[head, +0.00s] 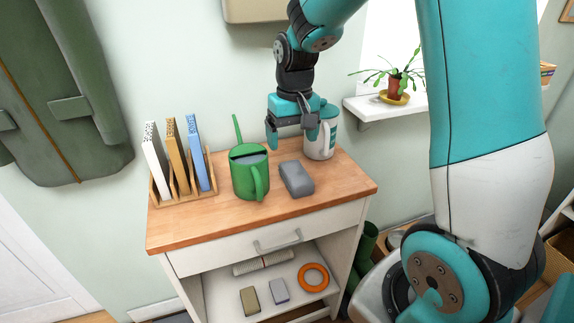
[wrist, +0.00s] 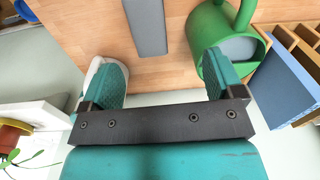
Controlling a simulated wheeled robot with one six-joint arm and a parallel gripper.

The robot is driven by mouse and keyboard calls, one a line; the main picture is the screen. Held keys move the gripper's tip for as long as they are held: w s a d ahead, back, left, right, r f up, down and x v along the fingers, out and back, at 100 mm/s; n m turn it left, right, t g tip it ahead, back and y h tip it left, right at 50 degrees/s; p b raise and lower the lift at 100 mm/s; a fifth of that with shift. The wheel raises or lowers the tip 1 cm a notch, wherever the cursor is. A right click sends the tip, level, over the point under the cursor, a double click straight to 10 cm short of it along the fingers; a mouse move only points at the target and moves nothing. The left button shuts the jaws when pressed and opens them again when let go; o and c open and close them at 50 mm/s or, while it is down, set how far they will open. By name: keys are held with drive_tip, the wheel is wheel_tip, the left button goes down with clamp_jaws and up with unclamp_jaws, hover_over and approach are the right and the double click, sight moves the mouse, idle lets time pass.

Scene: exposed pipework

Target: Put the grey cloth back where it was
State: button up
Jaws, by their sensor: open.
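A grey, rounded block-like bundle (head: 297,179), which looks like the grey cloth, lies on the wooden cabinet top (head: 230,224), right of the green watering can (head: 246,179). It also shows in the wrist view (wrist: 147,27), ahead of my fingers, partly cut off by the frame's top edge. My gripper (head: 292,134) is open and empty above the back of the cabinet top, behind the grey bundle and apart from it. In the wrist view its two teal fingers (wrist: 160,72) stand wide apart with bare wood between them.
A white and teal mug (head: 325,138) stands close to my gripper's right finger. A wooden rack (head: 180,197) holds upright white, tan and blue boards at the left. A plant (head: 394,86) sits on the sill. The shelf below holds an orange ring (head: 314,266) and small blocks.

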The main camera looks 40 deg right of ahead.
drive_tip(key=s+a+r+n+y, duration=0.2)
drive_tip(key=s+a+r+n, duration=0.1)
drive_tip(key=s+a, duration=0.7)
drive_tip(key=s+a+r+n+y, duration=0.1)
drive_tip(key=s+a+r+n, duration=0.3)
drive_tip(key=s+a, duration=0.6)
drive_tip(key=s+n, duration=0.1)
drive_tip(key=n, duration=0.1)
drive_tip(key=shift+a+n+y, duration=0.15)
drive_tip(key=shift+n+y, duration=0.15)
drive_tip(key=shift+y, duration=0.1)
drive_tip(key=shift+s+r, duration=0.1)
drive_tip(key=shift+r, duration=0.1)
drive_tip(key=shift+r+p, duration=0.6)
drive_tip(key=shift+p, duration=0.05)
